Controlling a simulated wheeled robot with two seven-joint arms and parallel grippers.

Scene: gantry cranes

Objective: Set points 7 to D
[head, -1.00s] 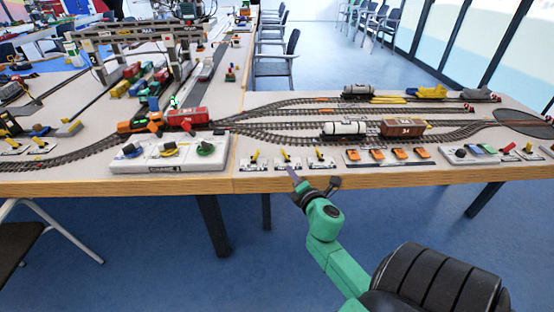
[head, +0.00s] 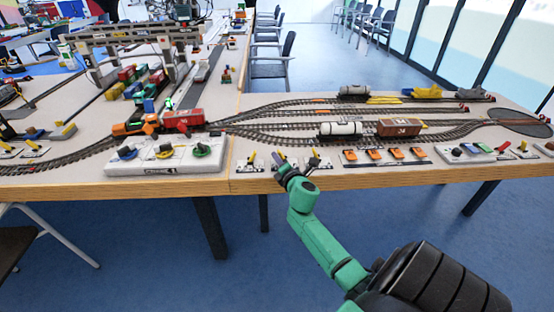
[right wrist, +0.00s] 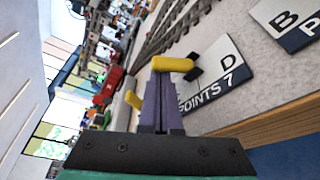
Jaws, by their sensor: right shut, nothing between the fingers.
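The points 7 lever has a yellow handle (right wrist: 173,64) on a dark stem, in the right wrist view. Its white plate (right wrist: 222,72) is marked D, with a dark POINTS 7 label beside it. My right gripper (right wrist: 161,78) is shut and empty. Its purple fingertips are right at the yellow handle and overlap it in the picture; I cannot tell whether they touch. My left gripper is not in view.
A white control box (head: 168,160) with knobs stands further left, orange switches (head: 375,155) to the right. Tracks with wagons (head: 399,128) lie behind.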

